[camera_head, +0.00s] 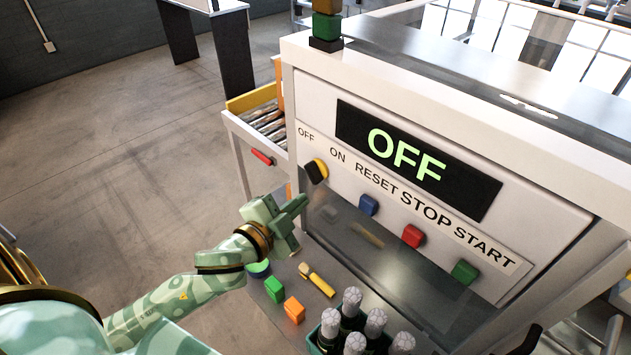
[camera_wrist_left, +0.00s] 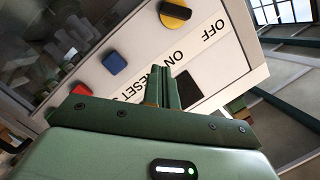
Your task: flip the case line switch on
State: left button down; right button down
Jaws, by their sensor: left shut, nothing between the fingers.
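The knob also shows at the top of the wrist view (camera_wrist_left: 174,14). The panel's display (camera_head: 415,160) reads OFF in green. A small red handle (camera_head: 262,157) sits on the side of the roller conveyor (camera_head: 236,124), left of the panel; I cannot tell which of the two is the case line switch. My left gripper (camera_head: 303,202) is shut and empty, just below and left of the knob, apart from it. My right gripper is out of view.
A blue button (camera_head: 369,204), a red button (camera_head: 413,236) and a green button (camera_head: 464,272) line the panel. Below are a green block (camera_head: 274,289), an orange block (camera_head: 294,310), a yellow-handled tool (camera_head: 320,284) and foil-topped bottles (camera_head: 352,300). Open floor lies left.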

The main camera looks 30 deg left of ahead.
pick_arm(q)
send_near(326, 174)
jog(key=w+d+r, duration=0.2)
jog(key=w+d, duration=0.1)
jog(key=w, duration=0.1)
jog(key=f, duration=0.1)
jog(key=w+a+f, duration=0.1)
jog(key=shift+w+a+f, duration=0.15)
jog(key=shift+a+f, duration=0.1)
jog(key=shift+a, duration=0.1)
jog(key=shift+a+f, duration=0.25)
jog(key=shift+a, duration=0.15)
jog(key=shift+w, duration=0.1)
